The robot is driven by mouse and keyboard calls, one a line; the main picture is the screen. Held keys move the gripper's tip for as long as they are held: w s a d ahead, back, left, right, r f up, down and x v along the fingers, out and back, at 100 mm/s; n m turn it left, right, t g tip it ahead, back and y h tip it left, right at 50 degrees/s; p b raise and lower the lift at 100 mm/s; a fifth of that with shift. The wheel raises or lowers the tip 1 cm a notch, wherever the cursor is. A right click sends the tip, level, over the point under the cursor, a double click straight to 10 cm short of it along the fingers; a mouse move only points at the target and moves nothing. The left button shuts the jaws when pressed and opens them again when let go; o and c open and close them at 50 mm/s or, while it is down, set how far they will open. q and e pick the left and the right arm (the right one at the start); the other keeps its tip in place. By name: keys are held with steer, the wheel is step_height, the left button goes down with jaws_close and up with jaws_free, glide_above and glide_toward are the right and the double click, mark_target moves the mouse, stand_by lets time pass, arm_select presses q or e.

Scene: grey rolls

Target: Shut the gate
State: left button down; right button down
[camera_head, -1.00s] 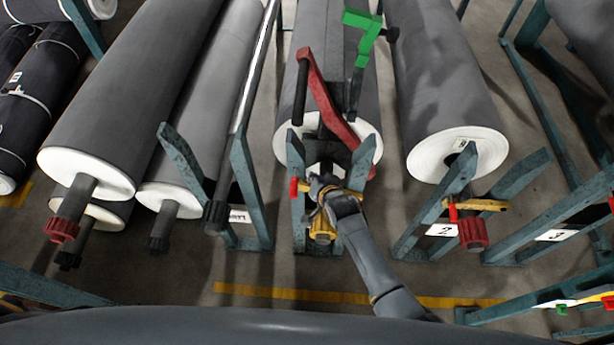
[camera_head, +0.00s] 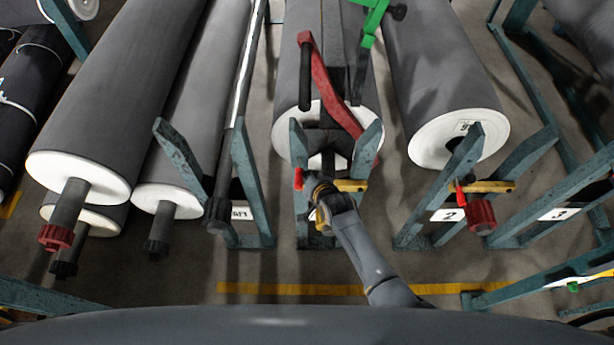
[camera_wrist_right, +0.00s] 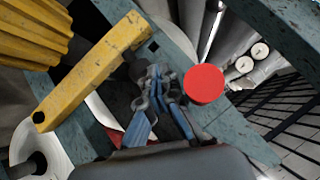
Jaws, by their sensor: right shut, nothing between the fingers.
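The gate appears to be the yellow bar (camera_head: 350,185) at the front of the middle rack stand (camera_head: 372,150). In the right wrist view the yellow bar (camera_wrist_right: 92,75) runs slantwise across the teal stand, with a hole at its lower left end. A red knob (camera_head: 298,178) sits by the stand's left post, and a red round end (camera_wrist_right: 203,85) shows in the wrist view. My right gripper (camera_head: 322,192) is at the stand, between the knob and the bar's visible part. Its blue fingers (camera_wrist_right: 160,95) are shut and empty; contact with the bar is unclear. My left gripper is not in view.
A grey roll (camera_head: 360,105) with a red lever (camera_head: 330,90) lies behind the middle stand. A yellow ribbed knob (camera_wrist_right: 30,35) is close to my gripper. Stand 2 (camera_head: 455,170) is to the right, also with a yellow bar (camera_head: 490,186). Floor shows in front.

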steer(key=v, duration=1.2)
steer(key=s+d+f+n+g+h, duration=0.1)
steer(key=s+d+f, duration=0.1)
steer(key=s+f, duration=0.35)
steer(key=s+d+f+g, duration=0.2)
steer(key=s+d+f, duration=0.1)
steer(key=f, duration=0.6)
steer(key=s+d+f+n+g+h, duration=0.15)
steer(key=s+f, duration=0.25)
steer(key=f, duration=0.4)
steer(key=s+d+f+g, duration=0.1)
steer(key=s+d+f, duration=0.3)
steer(key=s, duration=0.5)
steer(key=s+d+f+n+g+h+b, duration=0.1)
steer(key=s+d+f+g, duration=0.1)
steer(key=s+d+f, duration=0.3)
steer(key=s+d+f+n+g, duration=0.1)
steer(key=s+d+f, duration=0.4)
steer(key=s, duration=0.8)
steer(key=shift+f+h, duration=0.3)
steer(key=shift+h, duration=0.05)
